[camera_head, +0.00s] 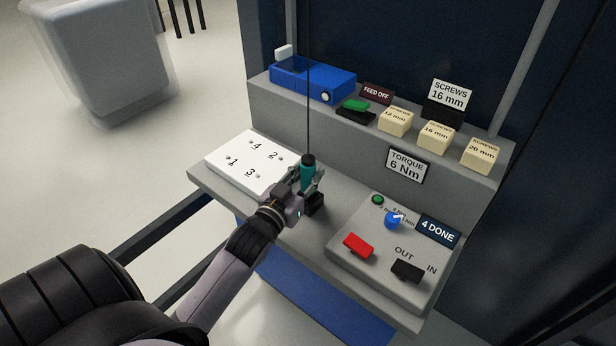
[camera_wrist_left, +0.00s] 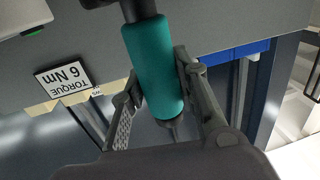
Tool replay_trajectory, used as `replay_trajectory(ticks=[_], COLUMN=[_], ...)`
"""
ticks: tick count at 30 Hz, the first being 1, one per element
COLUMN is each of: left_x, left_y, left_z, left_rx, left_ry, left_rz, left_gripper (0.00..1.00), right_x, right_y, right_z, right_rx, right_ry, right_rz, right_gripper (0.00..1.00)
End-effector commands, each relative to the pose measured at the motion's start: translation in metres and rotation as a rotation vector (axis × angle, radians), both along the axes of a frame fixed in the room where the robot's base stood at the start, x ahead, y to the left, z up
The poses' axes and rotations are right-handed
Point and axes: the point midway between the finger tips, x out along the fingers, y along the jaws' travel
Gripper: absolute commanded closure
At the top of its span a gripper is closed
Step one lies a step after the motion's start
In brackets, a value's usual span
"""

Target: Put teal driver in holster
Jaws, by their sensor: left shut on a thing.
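The teal driver (camera_head: 307,173) is upright, with a dark cap on top and a thin dark cord running up from it. My left gripper (camera_head: 304,185) is shut on it. In the left wrist view the teal barrel (camera_wrist_left: 152,65) sits between the two fingers of the gripper (camera_wrist_left: 160,88). The black holster (camera_head: 315,206) is a small block on the bench, just below and beside the driver. The driver's lower end is hidden behind the gripper in the head view, so I cannot tell whether it is inside the holster. My right gripper is not in view.
A white plate (camera_head: 248,153) with numbered screws lies left of the driver. The shelf behind holds a blue feeder (camera_head: 310,80) and screw boxes (camera_head: 437,137).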

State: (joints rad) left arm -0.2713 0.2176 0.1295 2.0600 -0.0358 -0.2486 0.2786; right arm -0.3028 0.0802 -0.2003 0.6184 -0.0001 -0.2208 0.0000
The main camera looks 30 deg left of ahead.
Motion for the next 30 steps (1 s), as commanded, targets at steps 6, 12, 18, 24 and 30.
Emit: replay_trajectory(ticks=[6,12,18,24,30], left_x=[0.0001,0.0001,-0.0001,-0.0001,0.0], left_y=[-0.0004,-0.0004,-0.0003,-0.0003,-0.0002], left_z=[-0.0057,-0.0079,-0.0106,-0.0106,-0.0105], left_rx=[0.0,0.0,0.0,0.0,0.0], left_ry=[-0.005,-0.004,-0.001,-0.001,-0.001], left_rz=[-0.001,-0.001,-0.001,-0.001,-0.001], left_gripper=[1.0,1.0,0.63,0.52,0.52], right_x=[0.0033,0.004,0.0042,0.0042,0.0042], right_y=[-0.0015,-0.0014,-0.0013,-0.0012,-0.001], right_z=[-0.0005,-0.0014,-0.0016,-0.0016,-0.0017], right_rx=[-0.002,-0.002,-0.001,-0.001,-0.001], right_ry=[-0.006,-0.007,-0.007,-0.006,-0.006], right_rz=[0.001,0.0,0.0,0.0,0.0], right_gripper=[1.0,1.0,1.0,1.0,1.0])
